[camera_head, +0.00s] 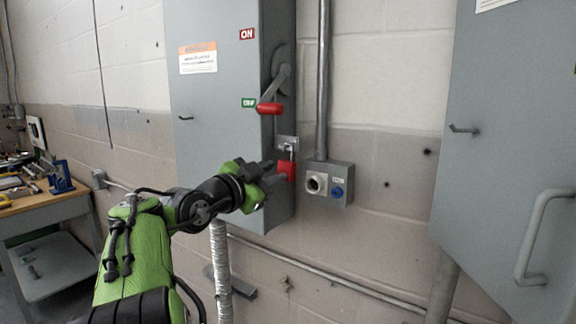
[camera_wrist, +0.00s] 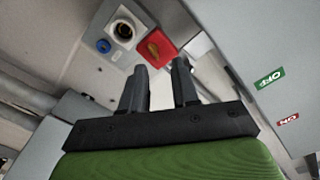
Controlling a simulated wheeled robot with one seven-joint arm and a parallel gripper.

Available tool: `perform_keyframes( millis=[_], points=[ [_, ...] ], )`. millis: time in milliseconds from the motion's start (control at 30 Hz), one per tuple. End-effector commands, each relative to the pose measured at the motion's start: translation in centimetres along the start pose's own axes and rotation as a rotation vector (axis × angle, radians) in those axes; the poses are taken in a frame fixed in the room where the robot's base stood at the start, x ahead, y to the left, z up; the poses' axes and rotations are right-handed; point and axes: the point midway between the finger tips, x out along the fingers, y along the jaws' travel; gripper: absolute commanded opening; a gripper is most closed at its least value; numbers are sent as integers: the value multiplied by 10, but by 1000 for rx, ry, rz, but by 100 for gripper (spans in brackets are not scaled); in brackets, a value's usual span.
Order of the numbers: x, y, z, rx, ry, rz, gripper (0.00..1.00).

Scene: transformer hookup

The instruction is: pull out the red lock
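The red lock (camera_head: 287,167) hangs by its shackle from a hasp (camera_head: 287,143) on the side of the grey switch box (camera_head: 222,120). In the wrist view the red lock (camera_wrist: 152,46) shows its brass-coloured keyway side, just past my fingertips. My gripper (camera_head: 272,175) is close beside the lock in the head view and partly overlaps it. In the wrist view my gripper (camera_wrist: 160,68) has its two fingers apart, with nothing held between them. I cannot tell whether a fingertip touches the lock.
A small socket box (camera_head: 328,183) with a round outlet and a blue knob sits just right of the lock. A red-handled lever (camera_head: 270,109) is above it, by the OFF label. A vertical conduit (camera_head: 322,80) and a second grey cabinet (camera_head: 510,130) stand to the right.

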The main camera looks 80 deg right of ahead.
Motion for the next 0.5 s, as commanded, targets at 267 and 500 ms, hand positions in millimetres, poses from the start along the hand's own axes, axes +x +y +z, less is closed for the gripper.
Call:
perform_keyframes(
  millis=[267, 500],
  points=[
    [-20, 0, 1, 1, -2, -2, 30],
    [-36, 0, 2, 0, -2, -1, 30]
  ],
)
